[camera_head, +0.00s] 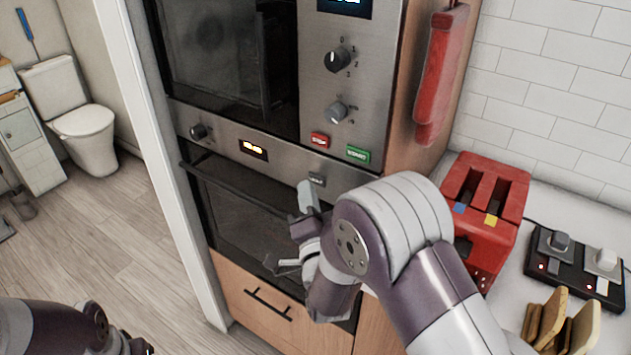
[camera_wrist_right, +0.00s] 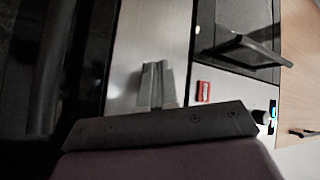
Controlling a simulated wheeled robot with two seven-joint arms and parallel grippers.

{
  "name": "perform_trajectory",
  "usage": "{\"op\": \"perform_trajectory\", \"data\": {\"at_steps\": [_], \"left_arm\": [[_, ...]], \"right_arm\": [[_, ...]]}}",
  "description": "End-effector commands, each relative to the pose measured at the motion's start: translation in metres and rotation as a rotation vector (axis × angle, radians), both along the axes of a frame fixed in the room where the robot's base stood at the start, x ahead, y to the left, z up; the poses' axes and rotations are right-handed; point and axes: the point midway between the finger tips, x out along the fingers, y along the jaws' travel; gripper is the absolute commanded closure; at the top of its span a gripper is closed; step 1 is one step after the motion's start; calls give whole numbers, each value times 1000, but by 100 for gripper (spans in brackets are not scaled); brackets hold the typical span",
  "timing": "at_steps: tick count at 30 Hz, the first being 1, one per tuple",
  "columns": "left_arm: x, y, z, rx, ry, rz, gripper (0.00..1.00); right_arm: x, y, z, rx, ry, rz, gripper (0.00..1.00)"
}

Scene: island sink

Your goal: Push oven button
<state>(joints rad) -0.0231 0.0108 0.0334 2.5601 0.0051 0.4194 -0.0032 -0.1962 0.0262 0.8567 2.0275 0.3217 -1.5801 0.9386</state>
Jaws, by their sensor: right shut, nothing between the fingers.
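The oven (camera_head: 260,215) is built into a tall cabinet, with a dark glass door under a steel control strip. On that strip sit a black knob (camera_head: 199,131), a lit yellow display (camera_head: 253,149) and a small dark button (camera_head: 317,180). My right gripper (camera_head: 307,194) is shut and empty, its fingertips just below and left of that button in the picture. I cannot tell whether they touch it. In the right wrist view the shut fingers (camera_wrist_right: 155,84) stand before the steel strip, and the button does not show there. My left gripper is not in view.
Above the oven is a microwave with two knobs, a red stop button (camera_head: 319,140) and a green start button (camera_head: 358,154). The oven handle (camera_head: 235,185) juts out below the strip. A red toaster (camera_head: 485,215) and bread slices (camera_head: 560,325) stand on the counter at right.

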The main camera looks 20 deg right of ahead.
Motion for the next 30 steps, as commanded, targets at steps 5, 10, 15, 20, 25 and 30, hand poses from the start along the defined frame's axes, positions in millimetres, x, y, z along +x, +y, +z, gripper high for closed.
{"op": "perform_trajectory", "data": {"at_steps": [5,10,15,20,25,30], "left_arm": [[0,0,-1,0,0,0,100],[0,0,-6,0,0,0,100],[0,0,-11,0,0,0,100],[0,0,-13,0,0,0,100],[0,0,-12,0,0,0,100],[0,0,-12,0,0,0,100]], "right_arm": [[-2,2,0,1,0,2,100],[-15,20,-1,1,0,4,100],[-29,38,-1,0,0,4,100],[-36,47,0,1,0,1,100],[-37,47,0,1,-1,-1,100],[-37,47,0,0,0,0,100]]}}
